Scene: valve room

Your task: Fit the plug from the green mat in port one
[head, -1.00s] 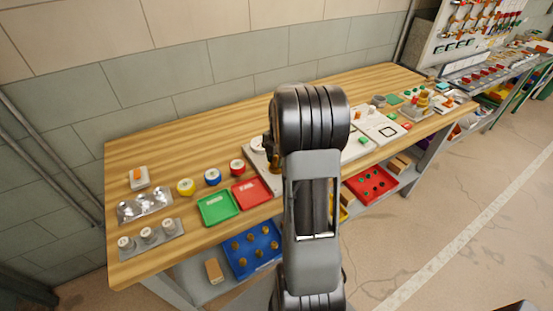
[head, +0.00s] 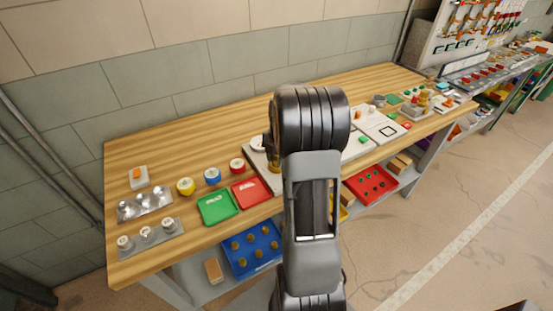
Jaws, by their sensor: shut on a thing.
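The green mat (head: 217,207) lies near the bench's front edge and looks like a shallow tray, with no plug visible on it. My gripper (head: 268,143) shows only as a dark sliver at the left of my arm, which hides most of it. Just below it is a brass-coloured plug (head: 274,162), partly hidden, and the gripper is shut on it. The plug is over or at a pale grey plate (head: 258,167). I cannot tell whether it touches the plate. Port one cannot be made out; my arm covers much of that area.
A red tray (head: 251,192) lies beside the green mat. Yellow (head: 185,187), blue (head: 212,176) and red (head: 236,166) round pieces stand behind them. A blue bin (head: 251,262) with several brass pieces is on the lower shelf. The bench's back left is clear.

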